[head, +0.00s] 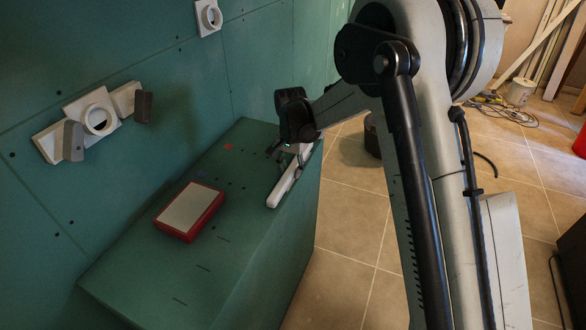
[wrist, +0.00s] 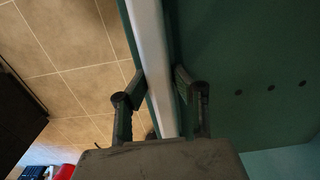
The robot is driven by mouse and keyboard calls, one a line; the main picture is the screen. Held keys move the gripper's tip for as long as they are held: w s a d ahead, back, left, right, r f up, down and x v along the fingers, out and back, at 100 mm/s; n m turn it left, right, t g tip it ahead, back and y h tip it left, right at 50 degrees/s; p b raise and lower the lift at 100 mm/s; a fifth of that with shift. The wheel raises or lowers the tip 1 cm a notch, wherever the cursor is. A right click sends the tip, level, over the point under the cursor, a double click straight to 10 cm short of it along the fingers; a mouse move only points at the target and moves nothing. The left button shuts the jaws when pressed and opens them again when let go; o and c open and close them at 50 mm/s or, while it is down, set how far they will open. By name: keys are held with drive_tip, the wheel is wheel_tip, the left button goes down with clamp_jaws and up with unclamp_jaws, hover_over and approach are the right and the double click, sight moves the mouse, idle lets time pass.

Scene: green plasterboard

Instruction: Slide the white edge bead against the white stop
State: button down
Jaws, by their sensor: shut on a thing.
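The white edge bead (head: 284,186) is a long, narrow strip lying along the right edge of the green box top. My gripper (head: 292,151) is shut on it near its far part and hides that stretch. In the wrist view the bead (wrist: 150,45) runs between the two dark fingers of my gripper (wrist: 162,78), one on each side. The bead's near end sticks out toward the camera in the head view. I cannot make out a separate white stop; the far end of the bead is partly hidden by my gripper.
A red-framed pale block (head: 190,208) lies on the green box top (head: 228,215), left of the bead. White fittings with a ring (head: 100,118) and grey pieces are on the green wall. Tiled floor (head: 345,215) lies beyond the box's right edge.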

drive_tip(key=shift+w+d, duration=0.3)
drive_tip(key=shift+w, duration=0.45)
drive_tip(key=shift+w+d, duration=0.3)
drive_tip(key=shift+w, duration=0.45)
drive_tip(key=shift+w+d, duration=0.3)
drive_tip(key=shift+w, duration=0.45)
drive_tip(key=shift+b, duration=0.45)
drive_tip(key=c, duration=1.4)
unclamp_jaws()
drive_tip(key=shift+o, duration=0.2)
wheel_tip(320, 180, up, 12)
